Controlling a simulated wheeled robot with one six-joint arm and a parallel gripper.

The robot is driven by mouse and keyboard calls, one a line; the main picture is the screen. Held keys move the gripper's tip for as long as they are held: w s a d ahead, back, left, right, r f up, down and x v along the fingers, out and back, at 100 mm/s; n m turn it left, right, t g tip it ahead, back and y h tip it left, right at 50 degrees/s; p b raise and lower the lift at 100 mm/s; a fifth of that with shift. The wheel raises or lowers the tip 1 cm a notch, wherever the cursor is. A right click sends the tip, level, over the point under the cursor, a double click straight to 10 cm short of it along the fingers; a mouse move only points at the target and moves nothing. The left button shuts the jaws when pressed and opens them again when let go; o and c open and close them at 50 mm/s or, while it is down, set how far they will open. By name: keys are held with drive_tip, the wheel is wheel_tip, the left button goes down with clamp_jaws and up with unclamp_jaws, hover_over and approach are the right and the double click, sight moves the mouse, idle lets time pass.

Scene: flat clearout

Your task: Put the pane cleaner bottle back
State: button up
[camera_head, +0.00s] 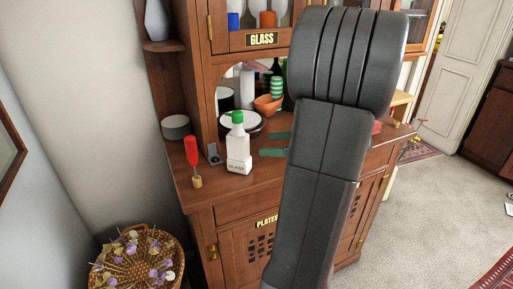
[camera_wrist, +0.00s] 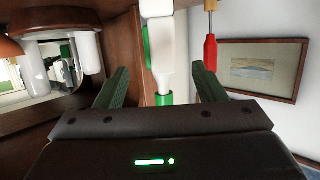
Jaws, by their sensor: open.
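The pane cleaner bottle (camera_head: 238,152) is white with a green cap and a label reading GLASS. It stands upright on the dresser counter (camera_head: 268,172), near its front left. My gripper (camera_head: 264,144) is open, with its green fingers just right of the bottle and pointing at it. A gap shows between fingertips and bottle. In the wrist view the bottle (camera_wrist: 162,52) appears cap down, lined up between the two spread fingers (camera_wrist: 162,72). My arm hides the right part of the counter.
A red-handled tool (camera_head: 191,152) stands left of the bottle, with a grey round tin (camera_head: 176,127) behind it. An orange bowl (camera_head: 267,104) and other items fill the niche. A wicker basket (camera_head: 138,262) is at lower left. Carpet (camera_head: 425,215) is open at right.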

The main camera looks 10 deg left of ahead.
drive_tip(key=shift+v, duration=1.85)
